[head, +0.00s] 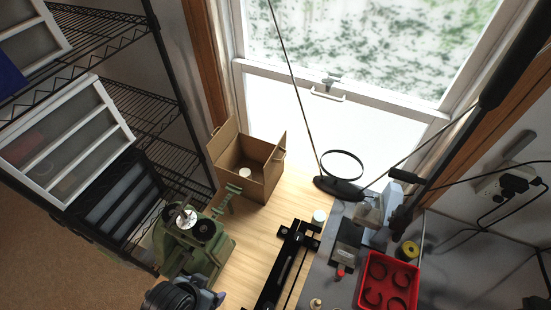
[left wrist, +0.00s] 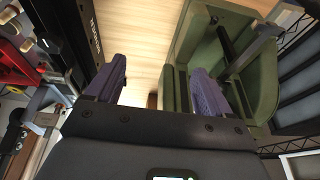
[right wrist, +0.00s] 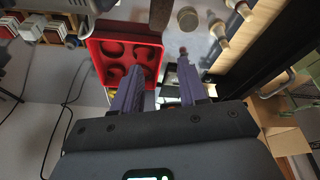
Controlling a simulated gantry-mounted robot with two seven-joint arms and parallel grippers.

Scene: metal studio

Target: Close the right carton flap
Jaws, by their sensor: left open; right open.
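The brown cardboard carton (head: 262,187) stands at the far end of the wooden worktop in the head view, open at the top. Its left flap (head: 223,138) stands up. Its right flap (head: 275,157) appears raised along the right side. A small white round thing (head: 245,172) shows inside. My left gripper (left wrist: 158,75) is open and empty in the left wrist view, beside a green machine. My right gripper (right wrist: 160,66) is open and empty in the right wrist view, near a red tray.
The green machine (head: 194,243) stands in front of the carton, left of a black rail (head: 285,268). The red tray (head: 388,282) lies on the grey bench at right. A black lamp-like thing (head: 341,187) stands right of the carton. Wire shelves (head: 140,95) are at left.

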